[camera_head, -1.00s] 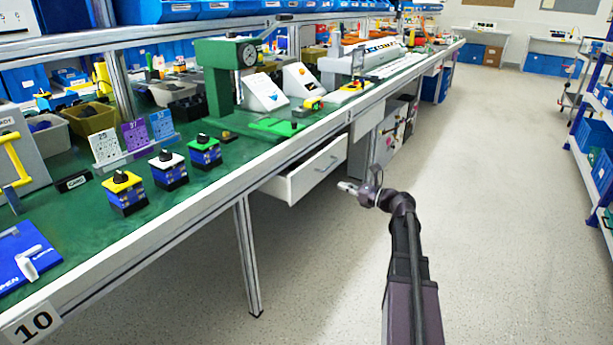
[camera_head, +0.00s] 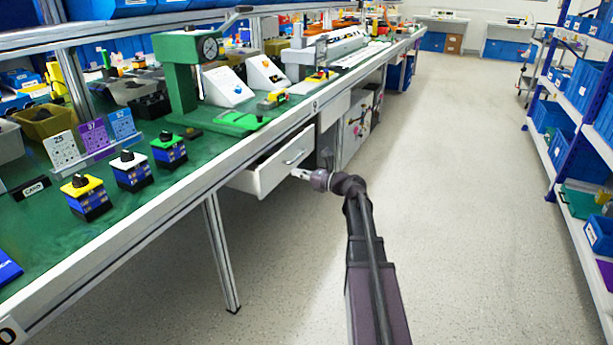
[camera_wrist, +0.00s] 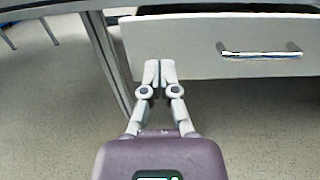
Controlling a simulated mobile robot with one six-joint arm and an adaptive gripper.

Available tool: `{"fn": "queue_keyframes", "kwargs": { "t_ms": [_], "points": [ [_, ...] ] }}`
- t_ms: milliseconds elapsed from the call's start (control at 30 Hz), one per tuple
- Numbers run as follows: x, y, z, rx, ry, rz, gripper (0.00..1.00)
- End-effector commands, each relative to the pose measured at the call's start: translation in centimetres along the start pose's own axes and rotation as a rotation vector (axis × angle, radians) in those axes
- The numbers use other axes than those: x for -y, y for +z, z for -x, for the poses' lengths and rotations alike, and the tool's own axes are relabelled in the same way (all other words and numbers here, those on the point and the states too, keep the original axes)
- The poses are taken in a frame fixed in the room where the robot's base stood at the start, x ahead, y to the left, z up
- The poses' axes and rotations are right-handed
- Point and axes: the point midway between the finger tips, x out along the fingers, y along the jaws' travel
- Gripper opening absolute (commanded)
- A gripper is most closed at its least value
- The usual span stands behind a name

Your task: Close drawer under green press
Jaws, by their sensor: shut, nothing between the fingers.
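The white drawer (camera_head: 268,177) hangs under the green bench and is pulled partly open. The green press (camera_head: 180,75) with a round dial stands on the bench above it. The drawer's front panel with its metal handle (camera_wrist: 260,50) fills the upper part of the wrist view. My gripper (camera_head: 298,173) is beside the right part of the drawer front in the head view. In the wrist view my gripper (camera_wrist: 160,68) has its fingertips together, overlapping the lower left part of the panel, left of the handle. I cannot tell whether the fingertips touch the panel.
Three switch boxes with yellow (camera_head: 84,190), white (camera_head: 130,170) and green (camera_head: 168,148) tops stand on the bench. A bench leg (camera_head: 222,255) stands left of the drawer. The aisle floor (camera_head: 480,220) at the right is clear, with blue shelving (camera_head: 560,140) beyond.

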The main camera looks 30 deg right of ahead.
Motion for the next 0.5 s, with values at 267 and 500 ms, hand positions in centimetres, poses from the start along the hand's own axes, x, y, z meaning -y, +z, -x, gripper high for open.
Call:
{"fn": "queue_keyframes", "kwargs": {
  "t_ms": [267, 500],
  "points": [
    [0.1, 0.0, -4.5, 0.000, 0.002, 0.000, 0.00],
    [0.1, 0.0, -7.4, 0.000, 0.000, 0.000, 0.00]
  ]
}}
